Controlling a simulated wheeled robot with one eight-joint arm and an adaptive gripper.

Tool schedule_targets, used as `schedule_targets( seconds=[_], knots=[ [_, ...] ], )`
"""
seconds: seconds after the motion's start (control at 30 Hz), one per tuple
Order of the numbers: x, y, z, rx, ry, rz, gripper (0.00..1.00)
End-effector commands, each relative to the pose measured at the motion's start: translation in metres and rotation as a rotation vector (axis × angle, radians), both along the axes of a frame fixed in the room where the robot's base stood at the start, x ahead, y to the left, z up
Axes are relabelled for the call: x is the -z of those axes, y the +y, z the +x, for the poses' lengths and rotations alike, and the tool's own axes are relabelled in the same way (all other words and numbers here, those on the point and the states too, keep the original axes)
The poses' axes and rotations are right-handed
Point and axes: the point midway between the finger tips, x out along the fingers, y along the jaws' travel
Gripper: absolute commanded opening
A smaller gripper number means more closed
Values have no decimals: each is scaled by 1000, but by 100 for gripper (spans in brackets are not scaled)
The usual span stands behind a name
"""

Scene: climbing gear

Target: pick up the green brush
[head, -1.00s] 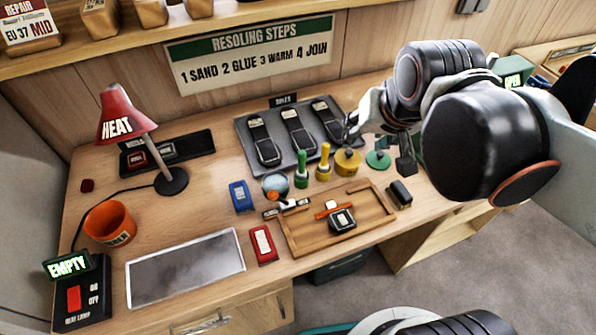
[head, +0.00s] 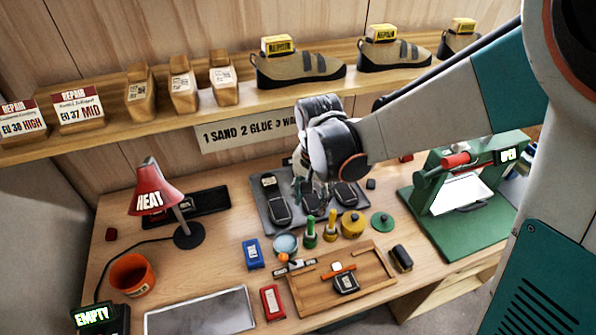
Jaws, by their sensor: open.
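The green brush (head: 310,232) stands upright on the workbench, its green handle pointing up, just left of a similar yellow brush (head: 331,225). My gripper (head: 308,196) is open and hangs over the dark tray of soles, behind the green brush and apart from it. Its fingers are small and partly lost against the dark soles. Nothing shows between them.
A yellow pot (head: 352,224) and a green lid (head: 382,222) stand right of the brushes. A pale round dish (head: 286,244) is on the left. A wooden tray (head: 312,302) lies in front. A green press (head: 455,233) stands at the right, a heat lamp (head: 152,190) at the left.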

Motion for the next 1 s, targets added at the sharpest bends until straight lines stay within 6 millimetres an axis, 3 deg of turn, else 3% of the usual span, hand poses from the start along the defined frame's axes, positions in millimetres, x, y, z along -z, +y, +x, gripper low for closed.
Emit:
schedule_targets(
  seconds=[0.27, 0.7, 1.0],
  knots=[
    [12, 8, -7, -31, 40, -12, 44],
    [80, 8, -6, -30, 39, -12, 44],
    [97, 8, -6, -30, 39, -12, 44]
  ],
)
